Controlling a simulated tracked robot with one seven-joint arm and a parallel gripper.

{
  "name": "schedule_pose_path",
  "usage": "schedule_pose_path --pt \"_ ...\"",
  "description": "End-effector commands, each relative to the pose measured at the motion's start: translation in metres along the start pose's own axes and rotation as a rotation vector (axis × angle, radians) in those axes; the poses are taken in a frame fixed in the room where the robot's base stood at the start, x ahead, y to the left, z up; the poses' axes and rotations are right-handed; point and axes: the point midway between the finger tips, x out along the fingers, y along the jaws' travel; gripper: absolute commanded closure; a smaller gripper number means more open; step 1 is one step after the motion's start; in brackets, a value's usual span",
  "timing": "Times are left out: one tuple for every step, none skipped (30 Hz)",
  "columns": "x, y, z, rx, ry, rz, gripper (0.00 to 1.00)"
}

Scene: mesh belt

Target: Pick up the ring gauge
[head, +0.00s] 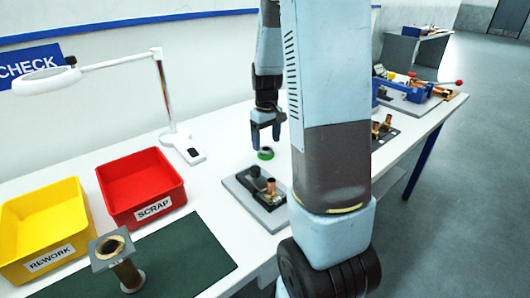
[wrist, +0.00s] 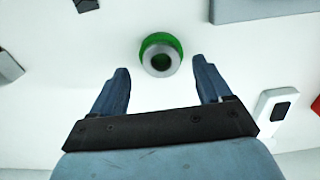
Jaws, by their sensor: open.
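The ring gauge (head: 265,154) is a small ring with a green outer band, lying on the white bench top. In the wrist view the ring gauge (wrist: 160,56) shows a grey metal face and a dark centre hole, with green around its far edge. My gripper (head: 266,135) points down just above the ring gauge in the head view. In the wrist view my gripper (wrist: 166,75) has its two blue fingers apart, with the ring gauge between and slightly beyond the tips. Nothing is held.
A grey fixture plate (head: 272,212) with a copper part stands close in front. A red SCRAP bin (head: 168,208), a yellow REWORK bin (head: 75,243) and a magnifier lamp (head: 165,95) are to the left. A green mat (head: 190,260) lies in front.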

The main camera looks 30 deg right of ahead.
Motion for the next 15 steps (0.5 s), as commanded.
schedule_pose_path --pt "0.008 -0.002 0.001 -0.001 -0.003 -0.001 0.22" --pt "0.012 -0.002 0.001 0.0 -0.004 -0.002 0.22" --pt "0.017 -0.002 0.0 0.0 -0.003 -0.001 0.22" --pt "0.02 -0.002 0.0 0.001 -0.002 -0.001 0.22" --pt "0.022 -0.002 0.0 0.001 -0.002 -0.001 0.22" --pt "0.025 -0.002 0.0 0.001 -0.002 -0.001 0.22" --pt "0.026 -0.002 0.0 0.001 -0.001 -0.001 0.22" --pt "0.027 -0.002 0.0 0.001 -0.001 -0.001 0.22" --pt "0.028 -0.001 0.0 0.001 0.0 0.0 0.22" --pt "0.028 -0.001 0.0 0.001 0.0 0.0 0.22" --pt "0.028 -0.001 0.0 0.001 0.001 0.0 0.22" --pt "0.028 -0.001 0.0 0.001 0.001 0.0 0.22" --pt "0.028 -0.001 0.0 0.001 0.001 0.0 0.22" --pt "0.028 -0.001 0.0 0.001 0.001 0.0 0.22" --pt "0.028 -0.001 0.0 0.001 0.0 0.0 0.22"
